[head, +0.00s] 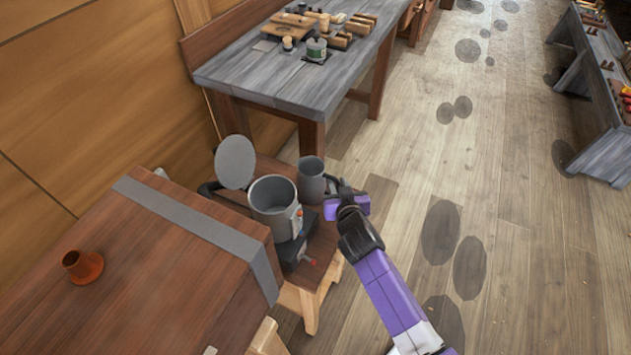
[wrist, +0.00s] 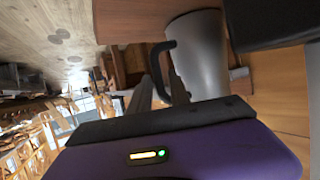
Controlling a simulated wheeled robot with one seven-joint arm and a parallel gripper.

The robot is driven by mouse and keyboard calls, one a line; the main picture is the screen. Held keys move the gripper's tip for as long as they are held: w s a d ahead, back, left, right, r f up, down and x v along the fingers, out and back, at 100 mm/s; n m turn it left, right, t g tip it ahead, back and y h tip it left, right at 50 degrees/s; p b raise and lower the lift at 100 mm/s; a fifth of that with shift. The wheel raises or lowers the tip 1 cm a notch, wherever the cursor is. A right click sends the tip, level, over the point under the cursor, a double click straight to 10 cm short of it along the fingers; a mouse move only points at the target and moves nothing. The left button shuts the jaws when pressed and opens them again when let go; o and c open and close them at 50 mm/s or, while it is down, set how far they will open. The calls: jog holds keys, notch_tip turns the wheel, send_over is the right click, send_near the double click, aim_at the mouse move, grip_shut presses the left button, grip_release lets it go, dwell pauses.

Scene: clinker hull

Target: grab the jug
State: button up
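The jug is a grey, slightly tapered vessel (head: 311,181) with a dark handle on its right side. It stands upright on a small wooden stand in the head view. In the wrist view the jug (wrist: 207,62) fills the upper middle, tilted by the camera angle, with its black handle (wrist: 156,62) toward the left. My gripper (head: 334,187) is at the handle side of the jug. In the wrist view my gripper's two fingers (wrist: 158,88) are apart, with the handle's lower part between them. Whether either finger touches the handle cannot be told.
A larger grey pot (head: 273,196) with a raised round lid (head: 235,162) stands left of the jug on a dark base. A wooden counter (head: 170,290) with a brown cup (head: 83,266) is at lower left. A grey workbench (head: 260,75) stands behind.

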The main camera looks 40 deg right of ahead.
jog(key=shift+x, duration=1.5)
jog(key=shift+r, duration=0.1)
grip_shut()
jog(key=shift+w+r, duration=0.1)
jog(key=shift+r, duration=0.1)
